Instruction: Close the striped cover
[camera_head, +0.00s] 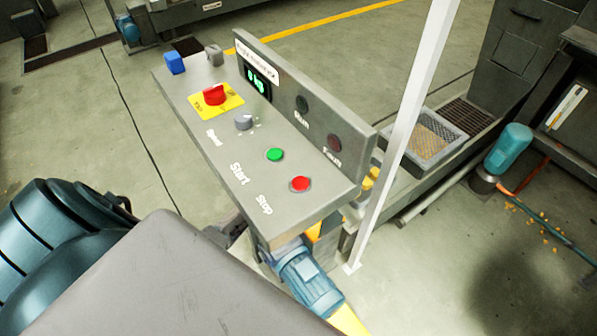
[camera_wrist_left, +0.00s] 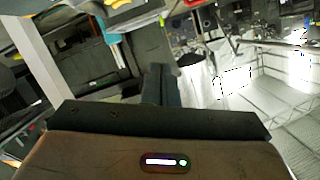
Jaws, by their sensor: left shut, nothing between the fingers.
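I cannot make out a striped cover for certain in either view. A yellow-orange patch (camera_head: 315,232) shows under the near end of the control box, partly hidden, and no stripes can be read on it. My left gripper (camera_wrist_left: 160,75) is in the left wrist view, its dark fingers together with nothing between them. It points towards a blurred area of grey machinery and a bright floor, and I see no contact. In the head view I cannot make out this gripper. My right gripper is in neither view.
A grey control box (camera_head: 225,145) with Start, Stop and a red knob (camera_head: 214,95) stands mid-picture. A white post (camera_head: 405,130) rises right of it. A blue motor (camera_head: 306,280) sits below. A mesh tray (camera_head: 440,127) and teal motor (camera_head: 508,148) are right. Open floor lies left.

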